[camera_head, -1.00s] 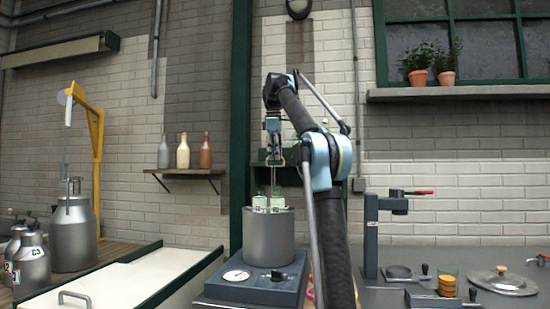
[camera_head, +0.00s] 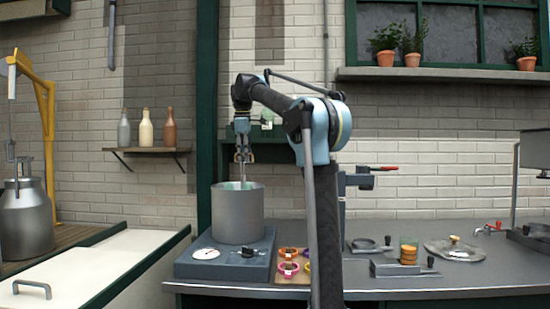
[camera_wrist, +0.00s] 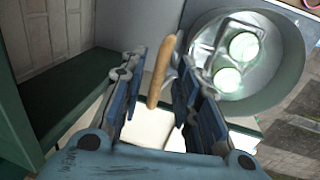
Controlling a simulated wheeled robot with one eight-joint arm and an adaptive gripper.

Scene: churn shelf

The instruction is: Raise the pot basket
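The grey metal pot (camera_head: 237,217) stands on a dark heater base with a dial. The pot basket sits down inside it, so the head view shows little of it. The wrist view shows its wire frame (camera_wrist: 207,48) and two pale green-lidded jars (camera_wrist: 243,46) within the pot walls. The basket's tan handle (camera_wrist: 160,72) stands between the fingers of my gripper (camera_wrist: 160,80). The fingers are apart, with a visible gap on the handle's left; the handle is close to the right finger. In the head view my gripper (camera_head: 243,153) is just above the pot.
A green post (camera_head: 206,120) rises behind the pot, and a bottle shelf (camera_head: 148,150) is to its left. Coloured rings (camera_head: 289,267) lie right of the base. A dark stand (camera_head: 355,180) is behind my arm. A white-topped counter (camera_head: 85,265) is at left.

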